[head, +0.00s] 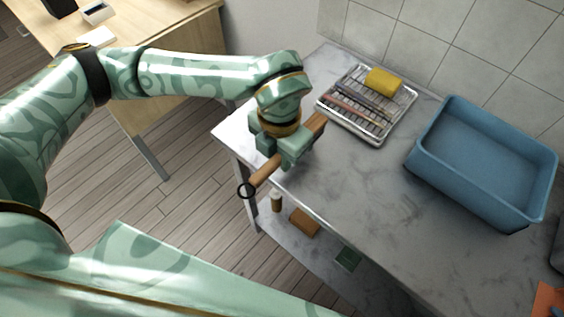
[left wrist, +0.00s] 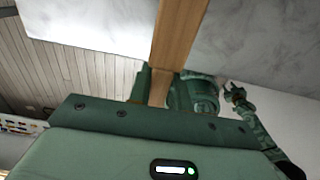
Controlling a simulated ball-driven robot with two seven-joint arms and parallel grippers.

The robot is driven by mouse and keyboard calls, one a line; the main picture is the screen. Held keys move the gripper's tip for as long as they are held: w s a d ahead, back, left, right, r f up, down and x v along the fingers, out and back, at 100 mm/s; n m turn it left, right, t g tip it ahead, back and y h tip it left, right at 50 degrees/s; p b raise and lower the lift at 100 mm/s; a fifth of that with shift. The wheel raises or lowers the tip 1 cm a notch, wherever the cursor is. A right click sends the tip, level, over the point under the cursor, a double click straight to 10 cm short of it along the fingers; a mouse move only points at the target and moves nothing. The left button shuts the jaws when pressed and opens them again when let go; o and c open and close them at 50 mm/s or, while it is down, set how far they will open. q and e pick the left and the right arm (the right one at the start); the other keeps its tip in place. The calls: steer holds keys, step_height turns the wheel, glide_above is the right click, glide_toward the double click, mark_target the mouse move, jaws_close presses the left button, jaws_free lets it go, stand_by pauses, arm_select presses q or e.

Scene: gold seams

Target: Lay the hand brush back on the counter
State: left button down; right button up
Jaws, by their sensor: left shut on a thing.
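The hand brush has a long brown wooden body with a dark ring at its near end (head: 264,177). It lies across my left gripper (head: 287,160), which is shut on it. In the head view the brush is over the left front corner of the grey marbled counter (head: 345,190); I cannot tell whether it touches the top. In the left wrist view the brown wood (left wrist: 178,40) runs up between the fingers, with the counter's pale top (left wrist: 250,35) beyond. Bristles are not visible. My right gripper is not in the head view.
A metal tray (head: 327,103) with several small sticks and a yellow sponge (head: 384,81) stands behind the gripper. A blue basin (head: 480,165) stands to the right. The counter's middle is clear. Small items lie on a lower shelf (head: 325,262). A wooden desk (head: 150,25) is at back left.

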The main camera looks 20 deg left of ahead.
arm_select(q)
steer(key=f, duration=0.1)
steer(key=f+b, duration=0.1)
steer(key=f, duration=0.2)
steer(key=shift+w+b, duration=0.3)
steer(key=shift+w, duration=0.05)
steer(key=shift+r, duration=0.1)
steer(key=c, duration=1.3)
jaws_free()
step_height(320, 180, up, 12)
steer(key=p, duration=0.3)
